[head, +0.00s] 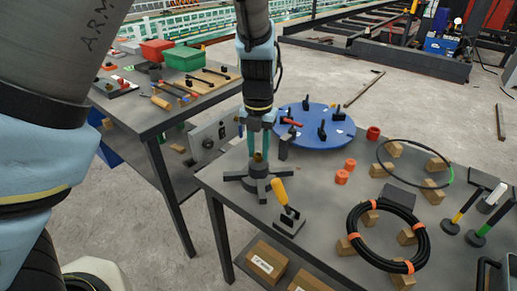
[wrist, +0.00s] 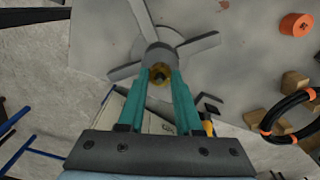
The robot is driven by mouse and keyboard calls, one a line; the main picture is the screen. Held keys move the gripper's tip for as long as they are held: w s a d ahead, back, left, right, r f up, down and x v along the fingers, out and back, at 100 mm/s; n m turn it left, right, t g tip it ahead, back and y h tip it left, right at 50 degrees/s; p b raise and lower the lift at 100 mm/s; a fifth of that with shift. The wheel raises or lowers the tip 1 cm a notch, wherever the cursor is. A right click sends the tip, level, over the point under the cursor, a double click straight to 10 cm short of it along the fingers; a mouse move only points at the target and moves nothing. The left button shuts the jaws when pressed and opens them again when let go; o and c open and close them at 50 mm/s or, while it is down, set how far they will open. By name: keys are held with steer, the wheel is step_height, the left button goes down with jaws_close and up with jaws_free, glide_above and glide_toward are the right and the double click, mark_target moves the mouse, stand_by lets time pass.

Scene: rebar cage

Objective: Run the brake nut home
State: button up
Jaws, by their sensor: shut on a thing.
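The brake nut (wrist: 160,74) is a small brass-coloured piece between my fingertips in the wrist view. In the head view the nut (head: 258,156) shows as a small brass spot at the top of the dark hub. The hub stand (head: 258,188) is a grey post with several flat legs on the table; its legs also show in the wrist view (wrist: 195,47). My gripper (head: 260,153) points down over the post with its teal fingers shut on the nut. The fingers hide the nut's sides, and I cannot tell how far it sits on a thread.
A yellow-handled toggle clamp (head: 281,192) stands close in front of the post. Behind is a blue round plate (head: 315,126) with black clamps. Orange cylinders (head: 342,177) and a black hose coil (head: 388,237) lie to the right. Another table (head: 150,112) stands at the left.

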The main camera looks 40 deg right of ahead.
jaws_close()
